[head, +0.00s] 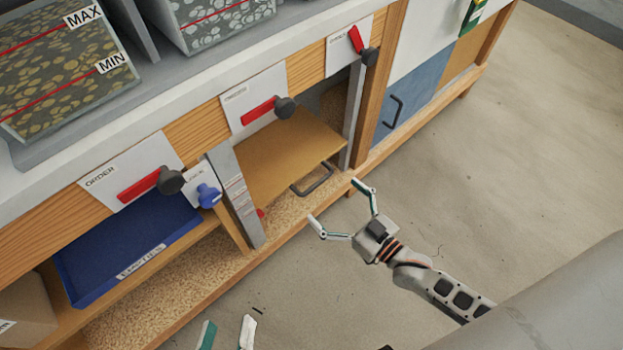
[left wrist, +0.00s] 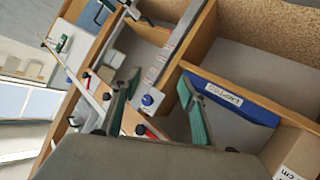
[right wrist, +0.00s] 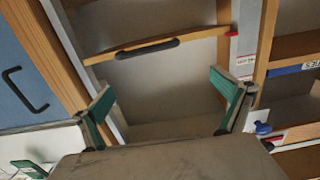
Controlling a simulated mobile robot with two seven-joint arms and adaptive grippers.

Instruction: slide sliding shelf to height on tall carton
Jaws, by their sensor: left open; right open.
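The sliding shelf (head: 285,155) is a wooden board in the middle bay, with a dark bar handle (head: 313,180) on its front edge. The handle also shows in the right wrist view (right wrist: 135,48). A scale rail (head: 235,195) with a red mark at its edge stands left of the bay. A blue knob (head: 208,195) sits beside it. My right gripper (head: 335,200) is open and empty in front of the handle, apart from it. My left gripper (head: 226,330) is open and empty at the bottom edge. I cannot tell which carton is the tall one.
A blue tray (head: 125,250) lies in the left bay. A cardboard box (head: 22,312) stands at the far left. Red levers with dark knobs (head: 285,107) stick out above the bays. A blue door (head: 405,110) is at the right. The floor in front is clear.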

